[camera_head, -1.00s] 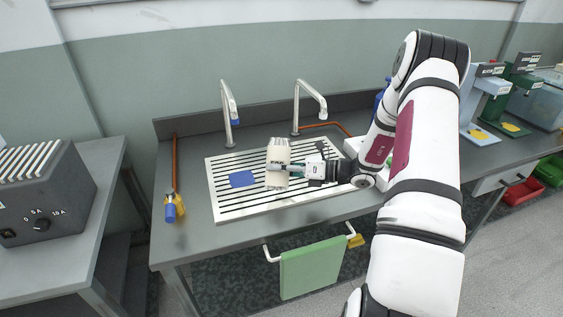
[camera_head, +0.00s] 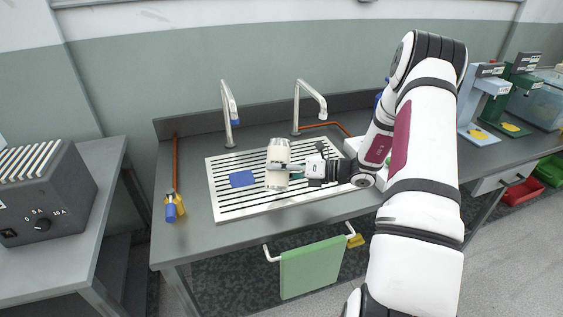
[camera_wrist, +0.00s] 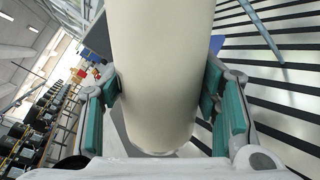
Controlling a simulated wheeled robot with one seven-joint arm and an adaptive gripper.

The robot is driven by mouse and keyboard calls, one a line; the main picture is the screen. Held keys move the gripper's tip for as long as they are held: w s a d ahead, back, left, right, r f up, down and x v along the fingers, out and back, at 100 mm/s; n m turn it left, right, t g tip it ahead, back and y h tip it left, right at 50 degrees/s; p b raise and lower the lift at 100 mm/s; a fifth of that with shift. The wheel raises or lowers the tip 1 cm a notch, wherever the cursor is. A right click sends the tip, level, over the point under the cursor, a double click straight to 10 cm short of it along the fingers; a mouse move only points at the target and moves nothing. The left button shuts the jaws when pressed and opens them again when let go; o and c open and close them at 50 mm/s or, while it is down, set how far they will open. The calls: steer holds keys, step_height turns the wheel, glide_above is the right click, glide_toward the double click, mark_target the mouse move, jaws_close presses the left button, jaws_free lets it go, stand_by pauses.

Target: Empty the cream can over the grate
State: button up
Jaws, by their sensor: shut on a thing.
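The cream can (camera_head: 278,158) is in my gripper (camera_head: 287,172), above the slatted grate (camera_head: 226,202) on the bench. In the head view the can stands nearly upright with a slight tilt. In the wrist view the can (camera_wrist: 165,70) fills the middle, between the teal pads of my gripper (camera_wrist: 162,95), which are shut on it. Its opening and contents cannot be made out. No stream from the can is visible. The grate's white slats (camera_wrist: 285,85) show at the right of the wrist view.
A blue pad (camera_head: 242,179) lies on the grate, left of the can. Two taps (camera_head: 229,112) (camera_head: 310,95) rise behind it. A blue-tipped orange hose (camera_head: 171,208) lies at left. A green towel (camera_head: 312,267) hangs in front. A dark control box (camera_head: 42,195) stands far left.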

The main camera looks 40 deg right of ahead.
steer(key=shift+s+a+m, duration=0.1)
steer(key=shift+s+m, duration=0.05)
steer(key=shift+m, duration=0.45)
stand_by(0.6)
steer(key=shift+s+a+f+m+g, duration=0.1)
steer(key=shift+f+m+g, duration=0.2)
steer(key=shift+f+m, duration=0.5)
stand_by(1.0)
steer(key=shift+f+m+g, duration=0.15)
steer(key=shift+m+g, duration=0.15)
steer(key=shift+m, duration=0.3)
stand_by(1.6)
steer(key=shift+w+d+r+m+y, duration=0.4)
steer(key=shift+w+r+m, duration=0.05)
steer(key=shift+r+m, duration=0.25)
stand_by(2.1)
